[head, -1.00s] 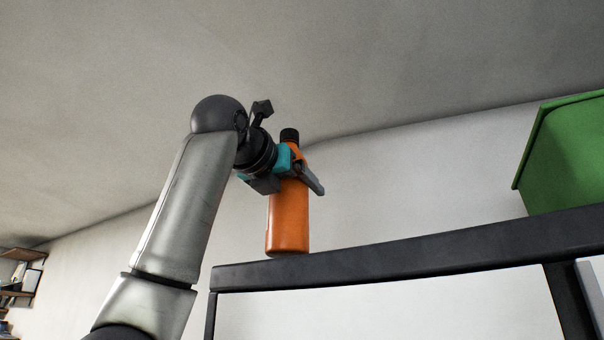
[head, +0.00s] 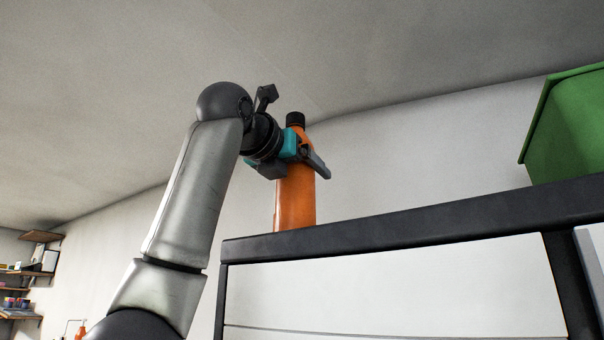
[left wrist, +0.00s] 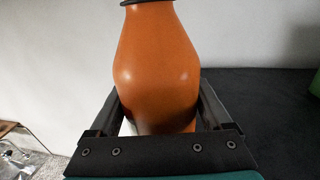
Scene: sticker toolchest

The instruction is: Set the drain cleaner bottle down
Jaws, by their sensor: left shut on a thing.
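The drain cleaner bottle (head: 294,203) is orange with a black cap and stands upright at the left end of the dark top of the toolchest (head: 400,221) in the head view. My left gripper (head: 312,160) is shut around the bottle's upper body. The bottle's base is hidden behind the front edge of the top, so I cannot tell whether it touches the surface. In the left wrist view, the bottle (left wrist: 155,70) sits between the two fingers (left wrist: 158,118). My right gripper is in neither view.
A green bin (head: 570,130) stands on the right part of the toolchest top. The dark surface (left wrist: 265,100) right of the bottle is clear in the left wrist view. Wall shelves (head: 30,262) with small items are far off at the left.

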